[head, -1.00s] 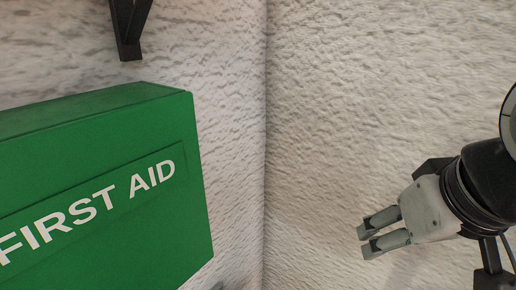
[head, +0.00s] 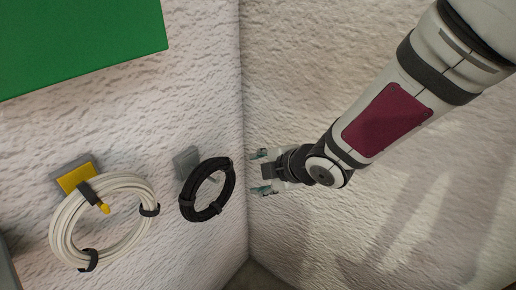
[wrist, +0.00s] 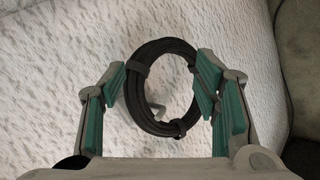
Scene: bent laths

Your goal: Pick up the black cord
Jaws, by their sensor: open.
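The black cord (head: 207,190) is a coiled ring bound with dark straps. It hangs on a grey hook with a wall plate (head: 187,162) on the left wall, close to the corner. My gripper (head: 260,172) is open and empty, just right of the coil in the head view, with its fingers pointing toward it. In the wrist view the coil (wrist: 132,92) lies ahead between the two teal-padded fingers (wrist: 160,88). The right finger covers part of the coil's right side. The hook's tip shows through the ring. I cannot tell how far off the coil is.
A white cord coil (head: 62,232) hangs on a yellow hook (head: 76,177) left of the black cord. A green box (head: 90,40) is on the wall above. The right wall (head: 400,220) meets the left wall in a corner close beside my gripper.

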